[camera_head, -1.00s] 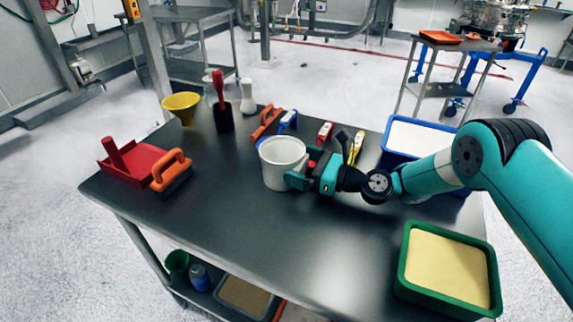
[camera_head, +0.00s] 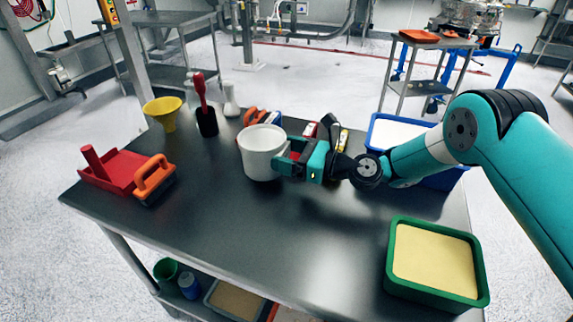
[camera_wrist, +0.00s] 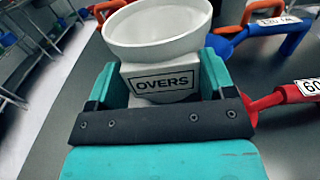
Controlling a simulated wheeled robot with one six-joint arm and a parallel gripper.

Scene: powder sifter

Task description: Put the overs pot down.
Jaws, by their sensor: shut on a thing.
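The overs pot (camera_head: 262,155) is a white, upright, round pot over the middle of the dark table (camera_head: 240,235). In the wrist view the pot (camera_wrist: 160,35) shows its wide rim and a black-framed OVERS label facing my wrist. My teal gripper (camera_head: 288,160) comes from the right and is shut on the pot's near side. In the wrist view its fingers (camera_wrist: 165,80) stand on both sides of the labelled part. The pot appears a little above the table top, with a shadow under my arm; the gap under its base is hard to see.
A red dustpan (camera_head: 115,172) and orange-handled brush (camera_head: 153,180) lie left. A yellow funnel (camera_head: 162,113) and a red-handled tool (camera_head: 203,105) stand at the back left. A blue tray (camera_head: 400,132) and green tray (camera_head: 435,262) are right. The table's front middle is clear.

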